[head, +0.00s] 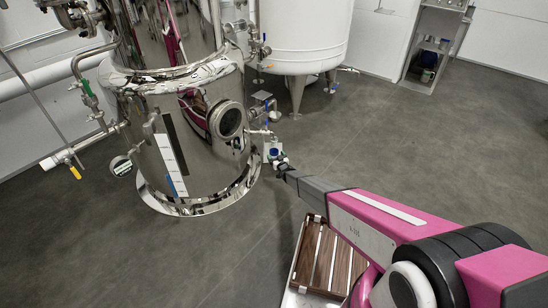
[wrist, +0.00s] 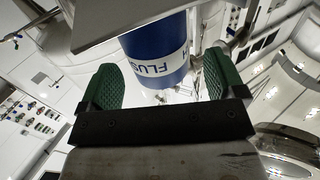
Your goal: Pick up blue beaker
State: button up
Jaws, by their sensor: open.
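The blue beaker (wrist: 155,42) has a white label band with blue lettering that begins "FLUS". In the wrist view it sits between the two green-padded fingers of my gripper (wrist: 160,66), with space showing on both sides. The fingers are open, and I cannot tell how deep the beaker is between them. In the head view the beaker (head: 274,152) is a small blue shape beside the steel tank, just past the end of my gripper (head: 280,163). My arm comes in from the lower right. The beaker's far end is cut off or hidden behind a grey plate.
The grey plate (wrist: 120,22) lies close to the beaker and fingers. A shiny steel tank (head: 190,130) with valves and pipes stands just left of the gripper. A white tank (head: 300,40) on legs stands behind. The floor to the right is clear.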

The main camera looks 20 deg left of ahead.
aim_at(276, 155)
jog(key=x, duration=0.3)
jog(key=shift+w, duration=0.2)
jog(key=c, duration=1)
jog(key=shift+r, duration=0.15)
